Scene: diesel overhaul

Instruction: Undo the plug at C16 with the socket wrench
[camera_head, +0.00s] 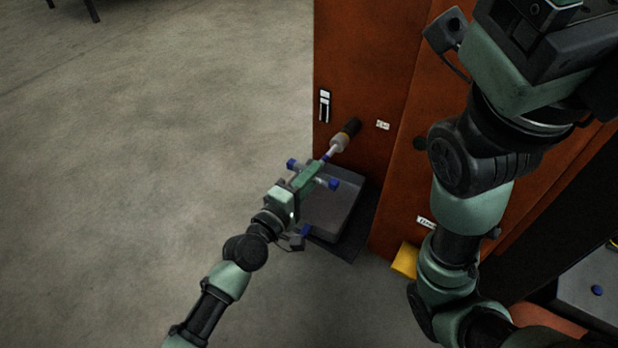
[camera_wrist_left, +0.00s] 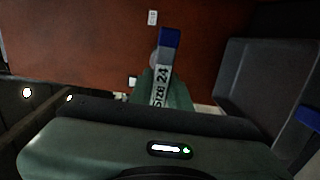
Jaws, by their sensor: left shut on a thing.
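My left gripper (camera_head: 312,178) is shut on the socket wrench (camera_head: 338,146), which has a pale shaft and blue-ended parts. In the left wrist view the wrench (camera_wrist_left: 161,87) carries a "SIZE 24" label and a blue end piece. The wrench points at the orange-red panel. Its head lies in line with a dark cylindrical piece (camera_head: 351,127) at the panel, possibly the plug. I cannot tell whether the socket is seated on it. A small white label (camera_head: 383,125) is just to the right, too small to read. My right arm rises at the right; its fingers are out of view.
The orange-red cabinet (camera_head: 365,50) fills the middle and right. A dark grey box (camera_head: 335,203) stands below the left gripper, close to the panel. A yellow block (camera_head: 405,260) is by the cabinet's foot.

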